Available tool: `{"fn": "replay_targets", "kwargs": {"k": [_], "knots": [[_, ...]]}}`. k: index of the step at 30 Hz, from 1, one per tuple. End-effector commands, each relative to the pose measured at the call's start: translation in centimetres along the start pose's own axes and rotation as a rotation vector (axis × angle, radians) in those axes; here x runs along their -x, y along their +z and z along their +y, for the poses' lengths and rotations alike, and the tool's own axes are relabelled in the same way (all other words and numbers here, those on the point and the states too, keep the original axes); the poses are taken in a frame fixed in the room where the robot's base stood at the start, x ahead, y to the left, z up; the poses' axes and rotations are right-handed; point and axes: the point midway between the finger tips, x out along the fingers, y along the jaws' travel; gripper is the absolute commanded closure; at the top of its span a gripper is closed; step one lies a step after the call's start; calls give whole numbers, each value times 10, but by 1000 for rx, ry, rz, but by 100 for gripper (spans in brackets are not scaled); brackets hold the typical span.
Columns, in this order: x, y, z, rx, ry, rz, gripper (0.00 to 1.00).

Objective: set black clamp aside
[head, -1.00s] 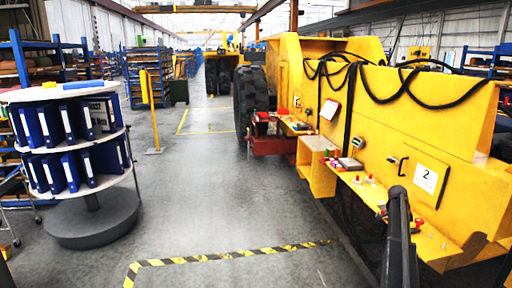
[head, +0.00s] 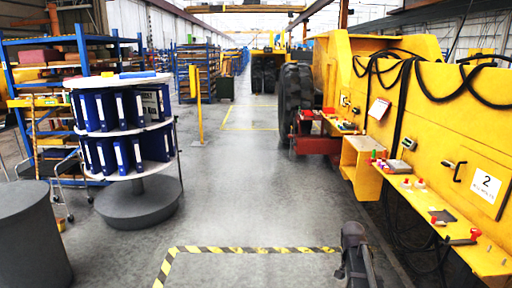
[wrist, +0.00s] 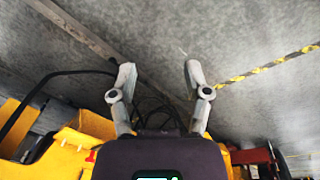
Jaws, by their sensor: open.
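My gripper (head: 355,250) is low at the bottom right of the head view, over the floor beside the yellow casting (head: 425,120). In the wrist view my gripper (wrist: 159,74) is open, with two grey fingers spread and nothing between them. I cannot single out a black clamp with certainty. A flat dark item (head: 442,215) and a red-handled tool (head: 462,239) lie on the casting's yellow ledge (head: 483,252), right of my gripper. A black handle-shaped piece (head: 460,171) is on the casting's side face.
Small red-topped items (head: 420,184) stand along the ledge. A round stand of blue binders (head: 127,141) and a grey cylinder (head: 30,235) are at left. Yellow-black floor tape (head: 250,249) crosses the open aisle. Black cables (head: 470,95) drape over the casting.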

Motion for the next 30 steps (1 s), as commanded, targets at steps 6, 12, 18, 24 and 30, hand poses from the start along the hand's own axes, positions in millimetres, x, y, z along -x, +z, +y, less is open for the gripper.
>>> {"fn": "replay_targets", "kwargs": {"k": [6,12,18,24,30], "knots": [[-8,104,-26,347,-57,-7,38],[-11,168,-37,594,-100,-8,38],[-12,193,-41,704,-118,-6,38],[-11,194,-42,716,-120,-6,38],[-11,193,-42,714,-120,-6,38]]}}
